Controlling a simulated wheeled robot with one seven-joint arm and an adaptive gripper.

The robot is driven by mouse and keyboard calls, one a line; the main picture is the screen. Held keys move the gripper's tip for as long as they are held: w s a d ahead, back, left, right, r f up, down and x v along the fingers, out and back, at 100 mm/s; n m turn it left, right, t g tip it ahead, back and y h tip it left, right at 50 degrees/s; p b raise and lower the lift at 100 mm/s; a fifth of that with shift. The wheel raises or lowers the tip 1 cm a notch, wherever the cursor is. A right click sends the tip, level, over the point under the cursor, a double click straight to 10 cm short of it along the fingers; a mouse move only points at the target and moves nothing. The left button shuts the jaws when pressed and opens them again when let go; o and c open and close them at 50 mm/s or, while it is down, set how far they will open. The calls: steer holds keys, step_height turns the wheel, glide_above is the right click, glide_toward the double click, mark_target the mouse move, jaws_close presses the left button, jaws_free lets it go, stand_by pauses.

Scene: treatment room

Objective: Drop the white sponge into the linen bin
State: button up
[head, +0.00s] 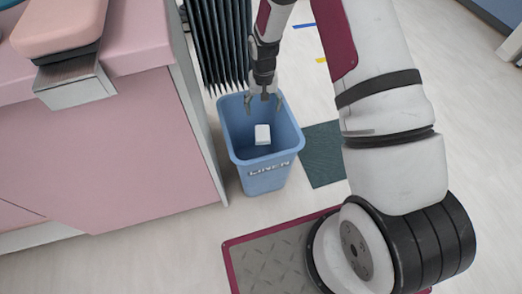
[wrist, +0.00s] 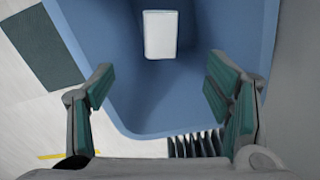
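The linen bin (head: 266,172) is a blue open-topped bin with "LINEN" on its front, standing on the floor beside a pink cabinet. The white sponge (head: 262,134) shows within the bin's opening. In the wrist view the sponge (wrist: 160,35) appears inside the blue walls of the bin (wrist: 100,40), apart from the fingers. I cannot tell whether it rests on the bottom. My gripper (head: 264,103) is over the back part of the bin's opening. In the wrist view my gripper (wrist: 163,100) has its fingers spread wide with nothing between them.
The pink cabinet (head: 110,150) stands close at the bin's left. A dark pleated object (head: 218,45) is behind the bin. A dark green mat (head: 323,155) lies at its right, and a grey plate with a red edge (head: 265,262) is in front.

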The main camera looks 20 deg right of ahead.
step_height(320, 180, up, 12)
stand_by(0.7)
stand_by(0.4)
